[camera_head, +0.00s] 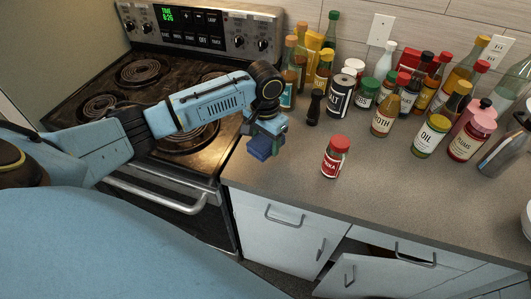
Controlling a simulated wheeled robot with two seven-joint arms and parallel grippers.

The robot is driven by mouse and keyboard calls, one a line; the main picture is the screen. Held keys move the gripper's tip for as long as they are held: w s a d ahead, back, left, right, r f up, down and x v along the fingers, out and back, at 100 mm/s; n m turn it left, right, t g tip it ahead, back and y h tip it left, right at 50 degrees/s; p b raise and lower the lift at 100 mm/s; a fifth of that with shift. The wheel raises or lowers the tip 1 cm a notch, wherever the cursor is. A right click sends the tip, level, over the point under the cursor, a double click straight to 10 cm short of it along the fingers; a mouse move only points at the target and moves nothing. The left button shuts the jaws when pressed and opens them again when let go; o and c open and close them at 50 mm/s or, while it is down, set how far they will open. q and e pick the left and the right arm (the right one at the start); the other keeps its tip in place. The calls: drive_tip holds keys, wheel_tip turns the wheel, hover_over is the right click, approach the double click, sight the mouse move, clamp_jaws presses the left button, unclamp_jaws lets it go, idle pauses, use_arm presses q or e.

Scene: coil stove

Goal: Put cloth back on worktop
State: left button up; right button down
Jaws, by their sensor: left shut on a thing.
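My left gripper (267,138) is shut on a small dark blue cloth (260,150), which shows bunched under the fingers. The gripper hides part of the cloth. Both are at the left end of the grey worktop (290,182), close to the stove's side. I cannot tell whether the cloth touches the worktop. My right gripper is not in view.
A red-capped jar (335,157) stands alone on the worktop, right of my left gripper. Several bottles and jars crowd the back, including a black-labelled can (339,97). The coil stove (100,82) is at left. The front-middle worktop is clear. A cabinet below (372,276) looks partly open.

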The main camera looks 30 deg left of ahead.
sight(266, 139)
use_arm(q)
drive_tip(key=shift+f, duration=2.75)
drive_tip(key=shift+f, duration=0.15)
drive_tip(key=o, duration=0.9)
wheel_tip(266, 139, up, 12)
drive_tip(key=shift+r, duration=0.2)
